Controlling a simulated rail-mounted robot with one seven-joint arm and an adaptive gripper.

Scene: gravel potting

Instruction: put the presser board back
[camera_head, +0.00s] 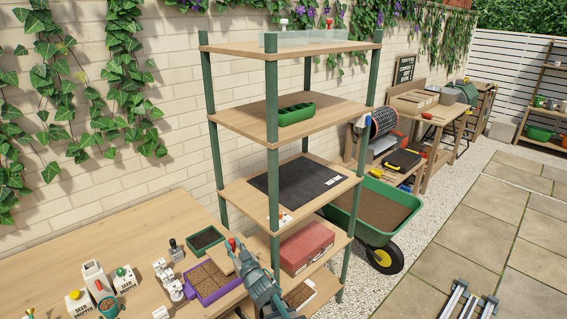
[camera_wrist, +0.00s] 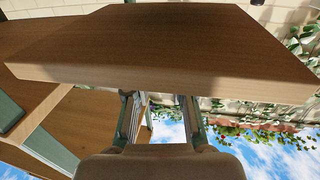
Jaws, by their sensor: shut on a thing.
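The presser board (camera_wrist: 175,40) is a thick, plain wooden slab that fills the upper part of the wrist view. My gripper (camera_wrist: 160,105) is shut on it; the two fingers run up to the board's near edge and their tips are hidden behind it. The pale board (camera_head: 221,262) shows only in small part there, above the back edge of a purple tray of soil (camera_head: 208,281).
A dark green tray of soil (camera_head: 205,240) and a small stamp-like tool (camera_head: 176,250) are close behind. The shelf rack (camera_head: 272,165), with a red toolbox (camera_head: 306,247), stands close right.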

